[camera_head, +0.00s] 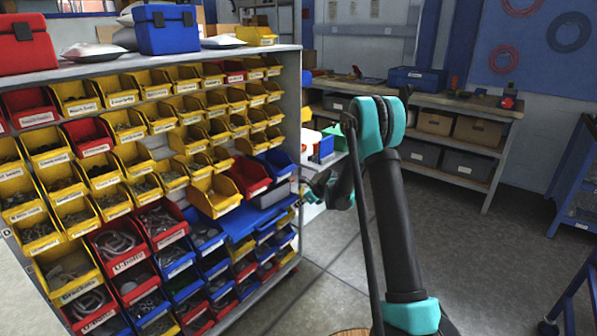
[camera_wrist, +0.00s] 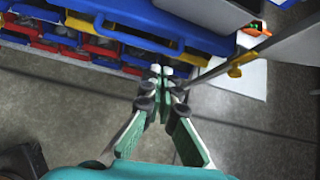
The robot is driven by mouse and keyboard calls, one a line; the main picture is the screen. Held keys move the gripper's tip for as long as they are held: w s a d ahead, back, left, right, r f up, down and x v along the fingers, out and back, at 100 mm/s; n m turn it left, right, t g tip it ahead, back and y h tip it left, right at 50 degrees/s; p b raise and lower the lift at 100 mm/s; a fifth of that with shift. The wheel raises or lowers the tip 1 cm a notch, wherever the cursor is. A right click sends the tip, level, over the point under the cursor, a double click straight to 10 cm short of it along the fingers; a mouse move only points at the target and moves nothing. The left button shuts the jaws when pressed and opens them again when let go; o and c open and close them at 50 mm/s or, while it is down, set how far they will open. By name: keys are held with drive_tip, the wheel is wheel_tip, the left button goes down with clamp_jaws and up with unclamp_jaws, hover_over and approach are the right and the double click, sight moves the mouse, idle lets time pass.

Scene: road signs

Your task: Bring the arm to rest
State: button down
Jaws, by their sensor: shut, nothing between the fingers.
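My arm (camera_head: 400,230) stands upright right of the middle in the head view, with black links and teal joints. In the head view only part of the gripper (camera_head: 318,187) shows, beside the right end of the bin rack, partly hidden by the arm.
A rack (camera_head: 302,90) of yellow, red and blue bins fills the left, with toolboxes (camera_head: 168,30) on top. A workbench (camera_head: 455,100) with boxes stands at the back. A blue frame (camera_head: 570,180) is at the right edge. The floor (camera_head: 490,260) between is clear.

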drive_tip(key=s+d+r+n+h, duration=0.2)
drive_tip(key=s+d+r+n, duration=0.4)
drive_tip(key=s, duration=0.4)
drive_tip(key=s+d+r+n+h, duration=0.1)
drive_tip(key=s+d+r+n, duration=0.45)
drive_tip(key=s, duration=0.45)
drive_tip(key=s+d+n+h, duration=0.1)
drive_tip(key=s+d+n, duration=0.2)
drive_tip(key=s, duration=0.6)
drive_tip(key=s+d+f+n+g+h, duration=0.1)
drive_tip(key=s+d+n, duration=0.2)
drive_tip(key=s, duration=0.6)
drive_tip(key=s+d+f+n+h, duration=0.1)
drive_tip(key=s+d+n, duration=0.3)
drive_tip(key=s+n, duration=0.3)
drive_tip(key=shift+s+h, duration=0.4)
drive_tip(key=shift+s, duration=0.5)
drive_tip(key=shift+d, duration=0.1)
